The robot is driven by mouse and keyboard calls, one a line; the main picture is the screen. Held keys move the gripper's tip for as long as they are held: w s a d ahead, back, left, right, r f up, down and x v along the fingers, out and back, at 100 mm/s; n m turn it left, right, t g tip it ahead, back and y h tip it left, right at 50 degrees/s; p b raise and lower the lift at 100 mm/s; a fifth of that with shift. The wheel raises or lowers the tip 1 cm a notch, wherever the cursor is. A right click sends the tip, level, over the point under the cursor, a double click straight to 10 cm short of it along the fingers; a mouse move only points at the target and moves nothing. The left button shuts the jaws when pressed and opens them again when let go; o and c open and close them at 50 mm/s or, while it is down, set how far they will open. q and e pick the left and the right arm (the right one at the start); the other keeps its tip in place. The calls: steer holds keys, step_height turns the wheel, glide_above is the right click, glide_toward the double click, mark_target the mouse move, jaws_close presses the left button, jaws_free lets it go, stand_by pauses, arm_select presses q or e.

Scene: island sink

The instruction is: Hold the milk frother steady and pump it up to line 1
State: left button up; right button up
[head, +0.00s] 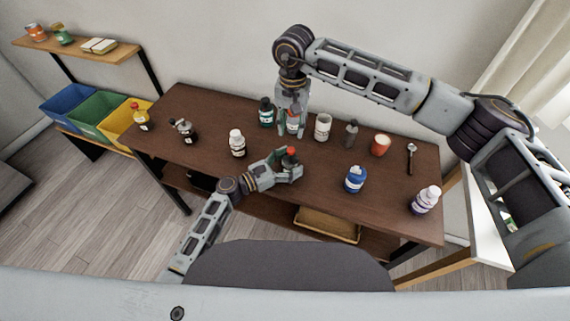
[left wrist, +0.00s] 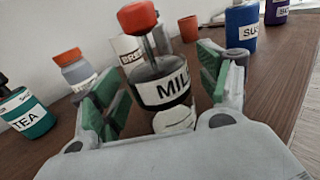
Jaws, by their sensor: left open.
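The milk frother (left wrist: 163,85) stands upright on the table, with a red knob (left wrist: 138,15) raised on a thin metal rod above its dark body. Its white label reads "MILK"; no line marks are readable. In the head view, its red top (head: 290,151) shows at my left gripper (head: 291,169). My left gripper (left wrist: 162,95) is open, with green-padded fingers on either side of the frother and visible gaps. My right gripper (head: 291,122) points down at the back of the table. Its fingers look apart, with an orange-capped bottle (left wrist: 70,70) seen between or behind them in the head view.
A teal bottle (head: 265,115), a white canister (head: 322,128), a grey bottle (head: 351,134) and a red cup (head: 380,145) stand along the back. A blue jar (head: 355,181) and a purple-labelled bottle (head: 425,201) stand to the right. Free table lies between them.

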arm_select(q)
steer(key=c, duration=1.2)
stand_by(0.6)
